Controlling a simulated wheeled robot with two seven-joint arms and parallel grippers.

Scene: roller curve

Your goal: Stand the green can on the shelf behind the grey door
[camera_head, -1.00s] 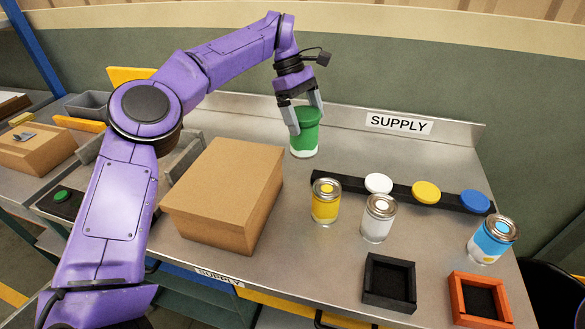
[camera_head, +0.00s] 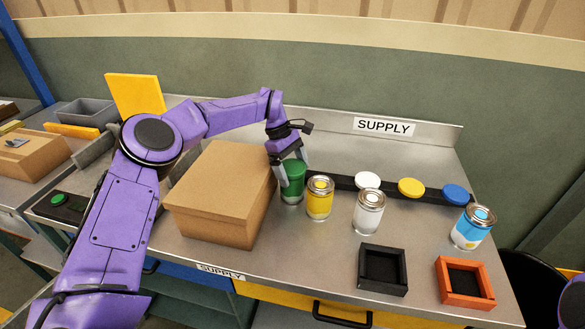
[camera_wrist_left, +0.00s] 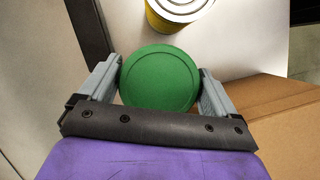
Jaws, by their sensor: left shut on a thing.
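The green can (camera_head: 292,184) is between the cardboard box and the yellow can on the steel table. My left gripper (camera_head: 292,172) is shut on it from above, one finger on each side. In the left wrist view, the round green lid (camera_wrist_left: 160,77) fills the space between the fingers. The can looks upright; I cannot tell whether its base touches the table. No grey door or shelf behind one can be made out. My right gripper is out of view.
A cardboard box (camera_head: 222,190) stands close left of the can. A yellow can (camera_head: 320,198), white can (camera_head: 368,212) and blue can (camera_head: 472,227) stand to the right. A black strip with round discs lies behind. Black (camera_head: 383,288) and orange (camera_head: 464,297) trays lie in front.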

